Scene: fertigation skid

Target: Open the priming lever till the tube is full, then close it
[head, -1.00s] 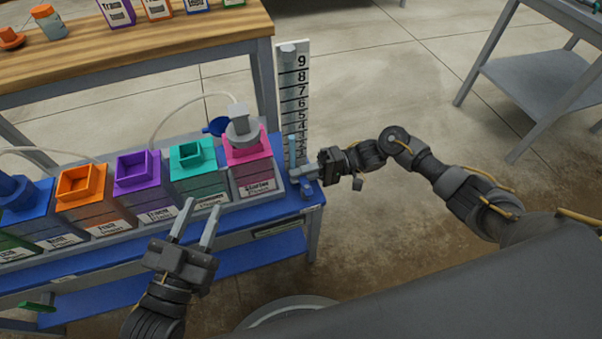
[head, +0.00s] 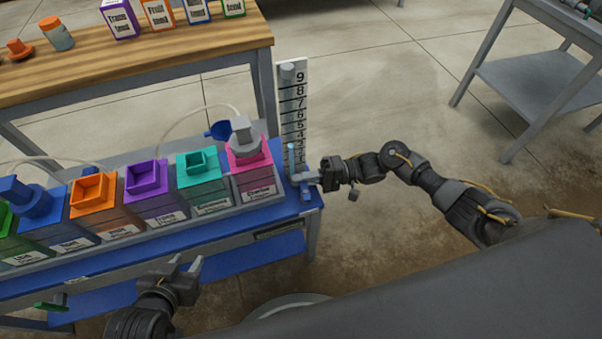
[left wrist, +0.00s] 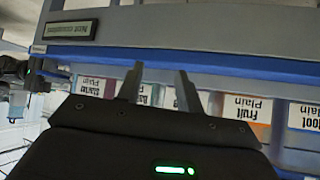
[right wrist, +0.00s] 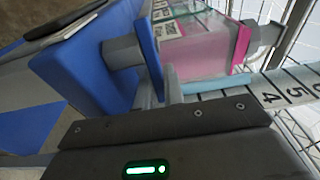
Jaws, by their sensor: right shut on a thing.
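The tall numbered scale (head: 292,105) stands at the right end of the blue bench, with the tube beside its lower part. A light blue column (head: 291,157) shows there, its top near the lower numbers; the exact reading is too small to tell. In the right wrist view my right gripper (right wrist: 158,92) is beside a blue block (right wrist: 100,75). My left gripper (head: 186,262) is open and empty in front of the bench.
Several coloured-lid tanks, including a pink one (head: 249,165) and a teal one (head: 202,180), line the blue bench (head: 140,257). A wooden table (head: 130,62) with boxes stands behind. A grey table (head: 520,75) stands at right. The floor between is clear.

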